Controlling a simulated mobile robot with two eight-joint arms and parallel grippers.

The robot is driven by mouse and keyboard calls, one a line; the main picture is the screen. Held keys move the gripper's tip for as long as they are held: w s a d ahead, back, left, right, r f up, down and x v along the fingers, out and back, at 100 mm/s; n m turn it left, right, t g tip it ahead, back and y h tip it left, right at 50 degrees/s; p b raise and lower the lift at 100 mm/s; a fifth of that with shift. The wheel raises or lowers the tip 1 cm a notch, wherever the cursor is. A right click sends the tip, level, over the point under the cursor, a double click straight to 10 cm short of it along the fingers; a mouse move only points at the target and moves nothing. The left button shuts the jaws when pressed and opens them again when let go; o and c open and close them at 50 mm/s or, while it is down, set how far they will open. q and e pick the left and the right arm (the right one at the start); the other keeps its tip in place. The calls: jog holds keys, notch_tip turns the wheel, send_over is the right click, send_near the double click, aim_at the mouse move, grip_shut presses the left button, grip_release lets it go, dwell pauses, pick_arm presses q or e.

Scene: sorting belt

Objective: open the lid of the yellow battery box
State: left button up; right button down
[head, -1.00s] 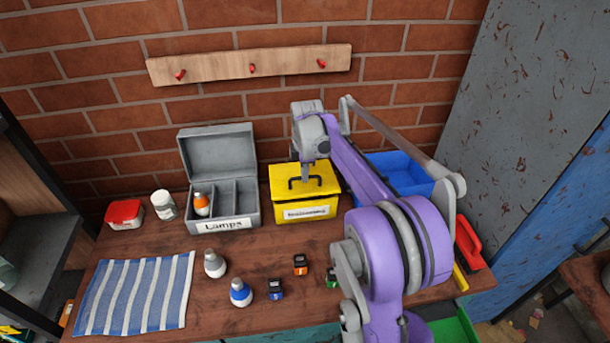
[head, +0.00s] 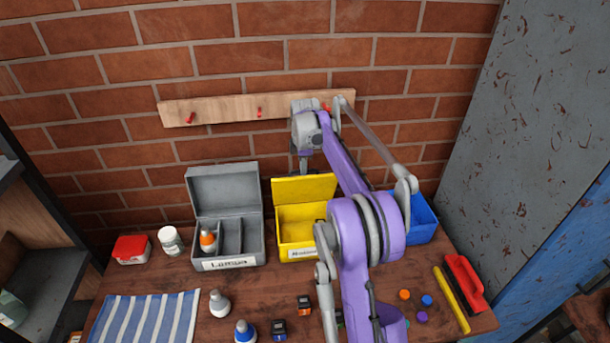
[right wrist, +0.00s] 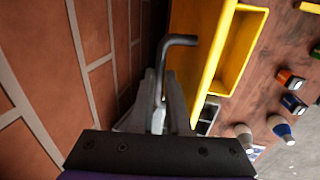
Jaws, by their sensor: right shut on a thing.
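The yellow battery box (head: 283,252) stands on the wooden table, right of the grey Lamps box. Its lid (head: 304,191) stands up at the back, open, and the box's inside shows, partly hidden by my right arm. In the right wrist view the lid (right wrist: 209,45) is seen edge-on, with the open box (right wrist: 240,52) to its right. The handle shows between the fingers (right wrist: 160,105) in the right wrist view. My left gripper is not in view.
The grey box (head: 226,263) stands open at left, with an orange-topped bulb (head: 208,240) inside. Bulbs and small batteries lie in front. A blue bin (head: 422,222) is at right. The brick wall and peg rail (head: 230,108) are close behind the lid.

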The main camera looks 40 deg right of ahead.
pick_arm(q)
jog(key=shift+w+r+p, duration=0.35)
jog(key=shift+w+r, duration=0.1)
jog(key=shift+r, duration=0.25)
pick_arm(e)
jog(key=w+d+f, duration=0.1)
jog(key=w+d, duration=0.2)
jog(key=w, duration=0.3)
jog(key=shift+w+d+f, duration=0.2)
jog(key=shift+w+d, duration=0.1)
